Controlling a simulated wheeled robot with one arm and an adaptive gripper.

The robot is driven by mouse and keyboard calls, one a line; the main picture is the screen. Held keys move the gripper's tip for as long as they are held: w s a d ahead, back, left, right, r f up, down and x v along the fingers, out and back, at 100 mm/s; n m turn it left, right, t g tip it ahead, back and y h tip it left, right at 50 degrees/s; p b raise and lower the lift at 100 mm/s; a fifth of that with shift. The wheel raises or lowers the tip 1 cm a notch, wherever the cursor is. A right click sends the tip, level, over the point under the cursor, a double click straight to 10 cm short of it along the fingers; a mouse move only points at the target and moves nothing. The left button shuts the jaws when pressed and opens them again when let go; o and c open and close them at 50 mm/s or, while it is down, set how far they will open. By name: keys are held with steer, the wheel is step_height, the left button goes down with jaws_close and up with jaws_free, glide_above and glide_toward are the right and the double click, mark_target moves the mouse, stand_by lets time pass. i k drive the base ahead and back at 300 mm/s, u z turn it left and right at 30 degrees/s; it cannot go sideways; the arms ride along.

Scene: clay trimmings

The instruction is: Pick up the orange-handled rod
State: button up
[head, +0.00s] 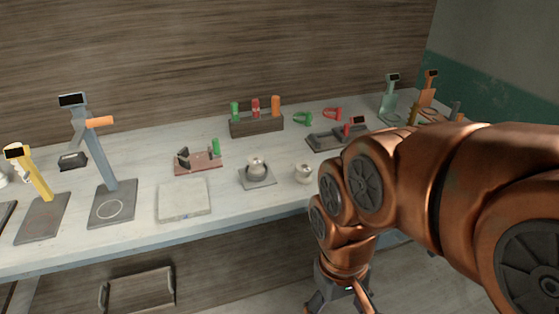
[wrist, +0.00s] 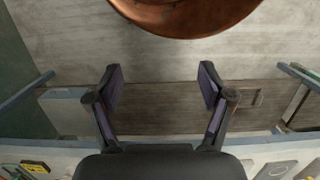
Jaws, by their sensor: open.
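An orange handle (head: 276,103) stands upright at the right end of a small dark wooden rack (head: 257,126) at the back of the counter. A red handle (head: 255,107) and a green handle (head: 235,110) stand beside it in the rack. Any rod below the orange handle is hidden by the rack. Another orange grip (head: 99,121) sticks out sideways from a tall grey stand at the left. My gripper (head: 340,292) hangs low in front of the counter, apart from the rack. In the wrist view my gripper (wrist: 161,85) is open, with nothing between its fingers.
The pale counter (head: 140,150) also holds a light square slab (head: 184,200), a reddish block (head: 198,163), a round pot on a plate (head: 256,169) and a small white pot (head: 304,173). Green and red clamps (head: 332,113) lie right of the rack. My arm covers the right side.

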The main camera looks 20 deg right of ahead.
mark_target(275, 100)
steer(key=u, duration=0.45)
steer(key=i, duration=1.35)
steer(key=z, duration=0.3)
